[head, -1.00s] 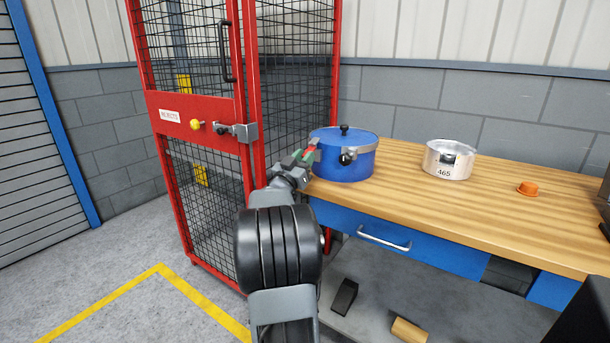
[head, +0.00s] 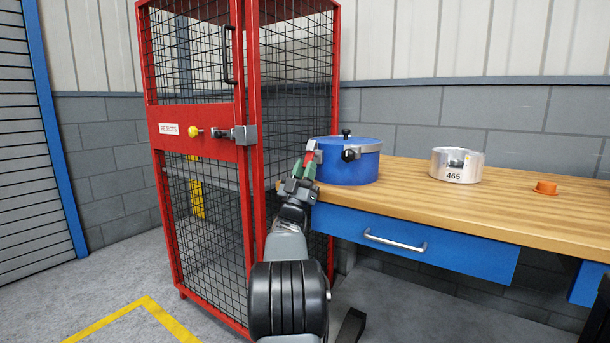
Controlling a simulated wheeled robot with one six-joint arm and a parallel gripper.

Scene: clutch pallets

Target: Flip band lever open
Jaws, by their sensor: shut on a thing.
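A blue round drum (head: 350,172) with a black lid knob stands at the left end of the wooden bench. A red lever (head: 309,157) stands nearly upright, with a grey tip, at the drum's left side. My gripper (head: 305,169), with green fingers, is beside the drum and shut on the red lever. The fingers hide the lever's lower part, and I cannot tell just how it joins the band.
A silver ring-shaped can marked 465 (head: 457,165) and an orange piece (head: 545,187) are farther right on the bench (head: 420,190). A red mesh cage marked REJECTS (head: 240,150) stands close to the left of my arm. A drawer handle (head: 394,241) sticks out below the bench top.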

